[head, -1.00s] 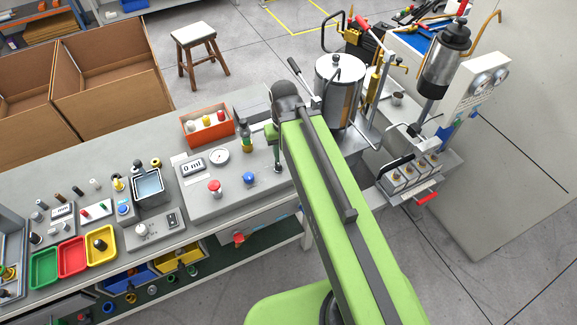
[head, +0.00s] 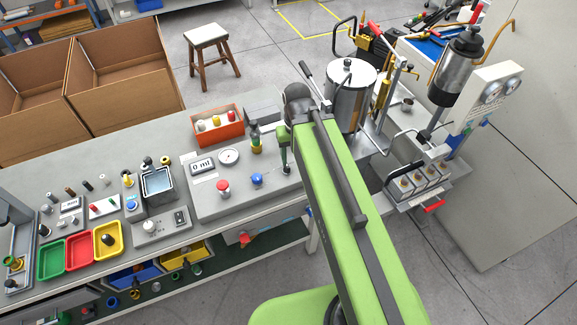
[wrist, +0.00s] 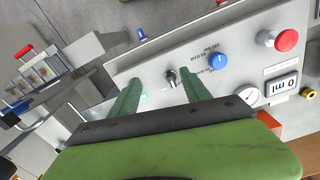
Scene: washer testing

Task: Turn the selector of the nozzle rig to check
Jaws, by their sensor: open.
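In the wrist view, a small dark selector knob (wrist: 171,77) stands on the panel beside the blue knob (wrist: 218,61). Small printed labels lie between them, too small to read surely. My gripper (wrist: 163,92) is open, with one green finger on each side of the dark knob in the picture. I see no contact. In the head view, my gripper (head: 285,150) hangs over the panel's right end.
The red button (wrist: 285,40) and display (wrist: 283,87) lie to the right in the wrist view. A metal tank (head: 350,90) stands close to my arm's right.

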